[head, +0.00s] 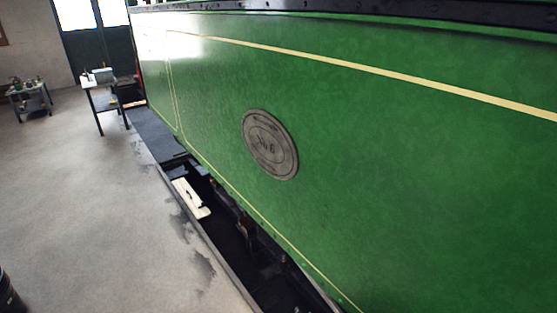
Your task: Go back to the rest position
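Neither of my grippers shows in the head view, and no arm of mine can be made out with certainty. The green side of the steam tram (380,170) fills the middle and right of the picture, with a yellow line near its top and along its lower edge. An oval plate (270,144) reading "No 6" is fixed on this side. What my grippers hold, if anything, cannot be seen.
A dark pit (235,238) runs along the tram's foot, with a pale board (190,198) at its edge. A small table (104,85) and a low cart (31,97) stand at the back left. A dark object (9,295) shows at lower left. The concrete floor (85,200) is otherwise clear.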

